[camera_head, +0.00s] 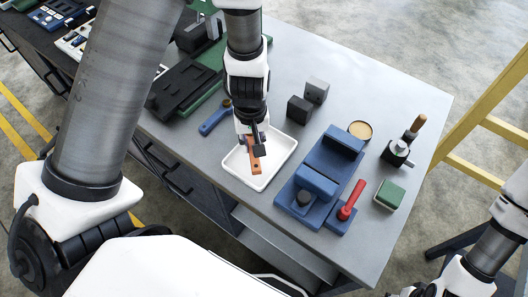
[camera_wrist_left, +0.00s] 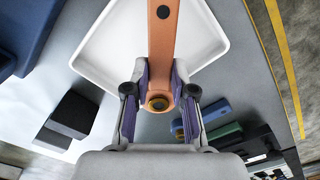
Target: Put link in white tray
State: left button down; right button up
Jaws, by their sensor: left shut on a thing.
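The link is an orange bar with a round hole near each end; it shows in the head view (camera_head: 255,161) and in the left wrist view (camera_wrist_left: 162,45). My left gripper (camera_head: 254,146) is shut on the near end of the link, its pads on both sides of it in the left wrist view (camera_wrist_left: 158,100). The white tray (camera_head: 284,146) is a shallow square tray on the grey table, and its rim also shows in the left wrist view (camera_wrist_left: 90,55). The link is over the tray; I cannot tell if it touches the floor. My right gripper is outside the picture.
A blue vise (camera_head: 318,178) with a red-handled part (camera_head: 351,200) stands right of the tray. A blue tool (camera_head: 214,118) lies to the left. A green block (camera_head: 390,195) is near the right edge of the grey table (camera_head: 395,95).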

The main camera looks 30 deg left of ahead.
pick_arm(q)
jog(key=w, duration=0.1)
jog(key=w+d, duration=0.1)
jog(key=shift+w, duration=0.3)
jog(key=shift+w+f, duration=0.1)
jog(key=shift+f, duration=0.2)
notch_tip(320, 180, down, 3)
jog(key=b, duration=0.3)
jog(key=shift+d+f, duration=0.1)
jog(key=shift+f, duration=0.1)
jog(key=shift+r, duration=0.2)
jog(key=shift+f, duration=0.2)
jog(key=c, duration=1)
grip_release()
jog(key=shift+o, duration=0.2)
